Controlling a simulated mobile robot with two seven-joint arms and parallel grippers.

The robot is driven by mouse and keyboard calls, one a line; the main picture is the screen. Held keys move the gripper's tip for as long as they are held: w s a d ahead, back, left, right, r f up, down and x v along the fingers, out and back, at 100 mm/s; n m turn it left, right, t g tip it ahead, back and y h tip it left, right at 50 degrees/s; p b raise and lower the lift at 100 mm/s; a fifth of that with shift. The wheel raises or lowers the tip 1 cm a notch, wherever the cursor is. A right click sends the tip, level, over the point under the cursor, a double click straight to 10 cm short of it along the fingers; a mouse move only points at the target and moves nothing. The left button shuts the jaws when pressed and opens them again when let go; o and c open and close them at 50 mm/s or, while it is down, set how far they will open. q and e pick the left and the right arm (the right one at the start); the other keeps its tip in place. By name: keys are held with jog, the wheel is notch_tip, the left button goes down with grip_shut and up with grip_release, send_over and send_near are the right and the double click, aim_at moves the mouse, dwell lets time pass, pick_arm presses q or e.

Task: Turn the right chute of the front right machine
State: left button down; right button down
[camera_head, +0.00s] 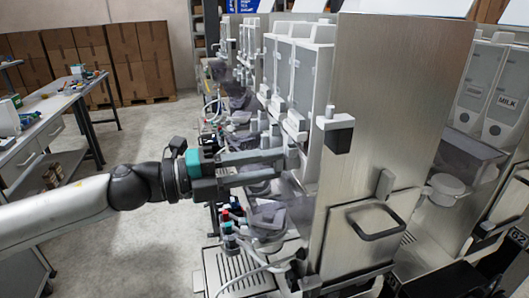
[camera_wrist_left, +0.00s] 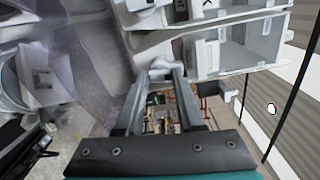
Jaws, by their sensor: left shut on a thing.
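The front machine (camera_head: 380,120) stands in the middle of the head view, with its steel side panel toward me. Its white canisters (camera_head: 311,80) stand in a row along its left-facing front. My left gripper (camera_head: 288,158) reaches in from the left, below the canisters. In the left wrist view my left gripper (camera_wrist_left: 160,73) has its fingertips closed on a small light grey chute (camera_wrist_left: 159,64) beside a pale canister (camera_wrist_left: 240,48). In the head view the fingers and machine parts largely hide the chute. My right gripper is not in view.
A drip tray (camera_head: 238,270) lies below the gripper. A row of further machines runs to the back, with hoses and small parts along it. A workbench (camera_head: 45,105) and stacked cardboard boxes (camera_head: 140,60) stand left. The floor between is clear.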

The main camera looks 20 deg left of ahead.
pick_arm(q)
jog(key=shift+n+p, duration=0.5)
jog(key=shift+n, duration=0.2)
jog(key=c, duration=0.5)
grip_release()
